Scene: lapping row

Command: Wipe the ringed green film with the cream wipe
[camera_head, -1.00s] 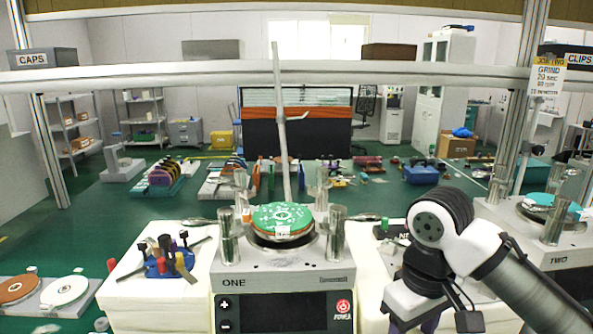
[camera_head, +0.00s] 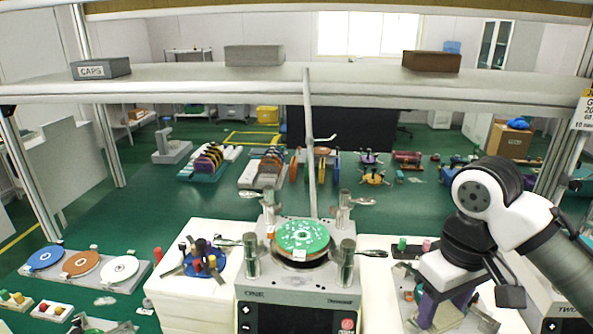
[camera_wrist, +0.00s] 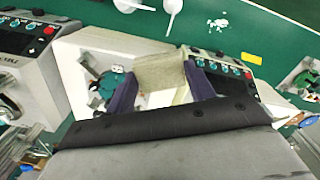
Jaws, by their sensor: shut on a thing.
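A round green film or disc (camera_head: 301,234) with white patches lies on top of the machine marked ONE (camera_head: 295,283), over a brownish disc. A small white tag shows at its front edge. I cannot tell a separate ring mark around it. My gripper (camera_wrist: 160,88) has purple fingers, shut on the cream wipe (camera_wrist: 162,72), which hangs between them in the wrist view. In the head view my gripper (camera_head: 440,310) is low at the right, over the pale block right of machine ONE, apart from the green disc. The wipe is not clear there.
Metal posts (camera_head: 348,262) and side handles (camera_head: 371,253) surround the disc, and a thin upright rod (camera_head: 309,150) stands behind it. A tool holder (camera_head: 204,262) stands on the left block. A tray of coloured discs (camera_head: 82,265) is further left. A shelf (camera_head: 280,90) crosses above.

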